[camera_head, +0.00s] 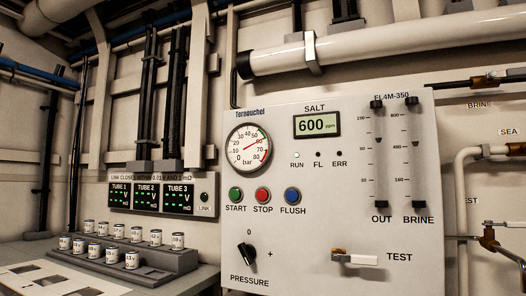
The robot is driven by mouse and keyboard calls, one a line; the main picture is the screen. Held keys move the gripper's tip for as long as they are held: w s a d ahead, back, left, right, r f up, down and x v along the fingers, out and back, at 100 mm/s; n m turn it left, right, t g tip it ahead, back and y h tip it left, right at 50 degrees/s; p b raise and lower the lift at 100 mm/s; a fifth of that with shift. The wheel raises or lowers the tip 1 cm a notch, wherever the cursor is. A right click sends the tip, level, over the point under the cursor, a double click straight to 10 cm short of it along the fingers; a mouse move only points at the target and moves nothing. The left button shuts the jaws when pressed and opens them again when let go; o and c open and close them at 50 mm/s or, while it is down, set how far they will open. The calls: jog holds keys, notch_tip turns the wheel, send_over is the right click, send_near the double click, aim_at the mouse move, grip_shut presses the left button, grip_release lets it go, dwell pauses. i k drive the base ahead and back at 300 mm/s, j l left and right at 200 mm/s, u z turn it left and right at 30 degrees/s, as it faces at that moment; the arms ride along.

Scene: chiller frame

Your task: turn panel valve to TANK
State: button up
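The panel valve (355,258) is at the lower right of the grey control panel (300,225). It has a brass-coloured body at its left end and a white lever lying about level, reaching right. The label TEST (399,257) stands just right of the lever's tip. I cannot see a TANK label. My gripper is not in view.
The panel carries a pressure gauge (248,148), a display (317,124) reading 600 ppm, START, STOP and FLUSH buttons, a black PRESSURE knob (247,254) and two flow tubes. Pipes with other valves (500,241) run close on the right. A rack of small cans (140,258) stands left.

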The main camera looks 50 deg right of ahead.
aim_at(364, 259)
jog(key=z, duration=0.5)
jog(key=j+z, duration=0.1)
jog(key=z, duration=0.4)
jog(key=k+z, duration=0.1)
jog(key=z, duration=0.85)
jog(key=k+j, duration=0.05)
jog(key=k, duration=0.05)
